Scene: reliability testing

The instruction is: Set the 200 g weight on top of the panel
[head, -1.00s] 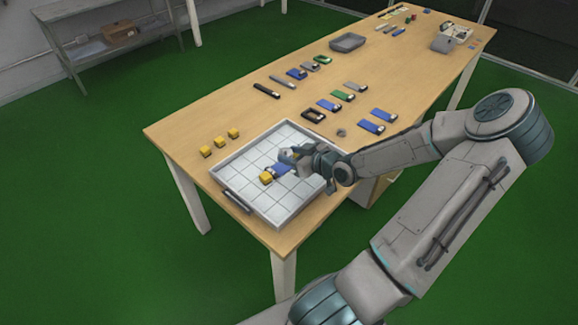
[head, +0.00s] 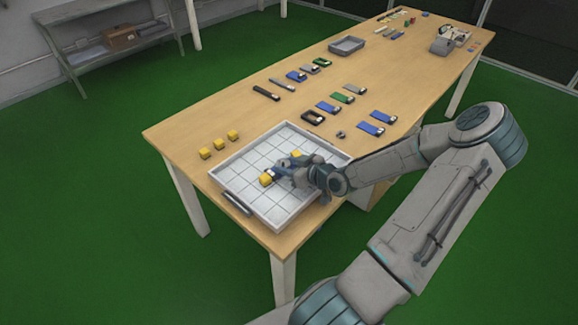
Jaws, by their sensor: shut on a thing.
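My gripper (head: 283,170) is low over the white gridded tray (head: 244,205) at the near end of the table. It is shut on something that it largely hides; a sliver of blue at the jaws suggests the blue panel. Two yellow blocks are in the tray, one yellow block (head: 266,179) left of the jaws and another yellow block (head: 296,154) behind them. Whether the panel touches the blocks cannot be told. A small grey piece (head: 341,134), probably the 200 g weight, stands on the table just beyond the tray's right corner.
Several yellow blocks (head: 219,143) stand in a row left of the tray. Blue, green, grey and black devices (head: 328,106) lie in rows farther along the wooden table (head: 225,112). A grey bin (head: 347,46) is beyond them. The tray's near part is bare.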

